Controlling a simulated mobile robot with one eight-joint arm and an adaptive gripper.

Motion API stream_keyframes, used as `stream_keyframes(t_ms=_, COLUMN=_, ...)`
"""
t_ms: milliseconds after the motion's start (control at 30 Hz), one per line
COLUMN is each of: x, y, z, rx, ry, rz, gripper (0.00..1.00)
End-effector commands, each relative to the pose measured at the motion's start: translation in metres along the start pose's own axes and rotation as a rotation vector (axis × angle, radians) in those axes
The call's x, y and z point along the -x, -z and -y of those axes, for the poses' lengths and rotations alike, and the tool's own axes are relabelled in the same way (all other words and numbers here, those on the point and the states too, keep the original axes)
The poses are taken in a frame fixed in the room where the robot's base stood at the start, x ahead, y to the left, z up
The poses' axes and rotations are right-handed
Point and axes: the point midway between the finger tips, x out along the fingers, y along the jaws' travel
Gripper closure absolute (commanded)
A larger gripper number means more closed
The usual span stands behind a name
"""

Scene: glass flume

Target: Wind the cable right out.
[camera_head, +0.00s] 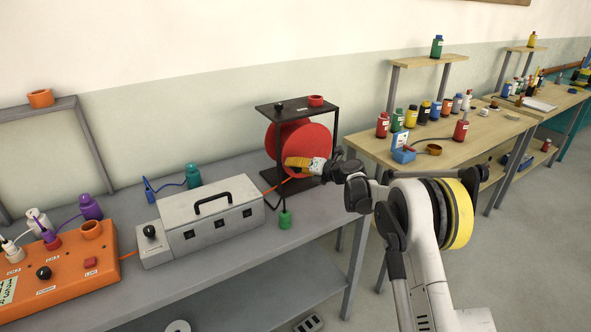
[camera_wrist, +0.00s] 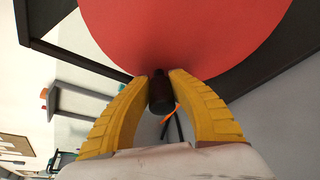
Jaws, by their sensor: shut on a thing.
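The cable reel is a large red disc (camera_head: 312,140) in a black frame (camera_head: 336,125) near the right end of the grey bench. Its red face fills the top of the wrist view (camera_wrist: 185,35). An orange cable (camera_head: 276,186) runs from the reel's lower left toward the grey box. My gripper (camera_head: 295,163) is at the front of the red disc. In the wrist view its yellow fingers are shut around a dark, short, round knob (camera_wrist: 161,92) that stands out from the disc. How much cable is left on the reel is hidden.
The grey box with a black handle (camera_head: 205,215) and the orange panel (camera_head: 62,262) stand to the left on the bench. A green piece (camera_head: 285,218) is at the bench's front edge below the reel. Wooden tables with bottles (camera_head: 435,140) stand to the right.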

Motion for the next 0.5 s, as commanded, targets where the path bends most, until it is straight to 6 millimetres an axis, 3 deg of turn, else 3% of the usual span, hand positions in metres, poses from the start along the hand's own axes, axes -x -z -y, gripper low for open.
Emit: stream_keyframes(t_ms=500, x=0.004, y=-0.011, z=-0.014, rx=-0.192, ry=-0.079, rz=0.003, gripper=1.00)
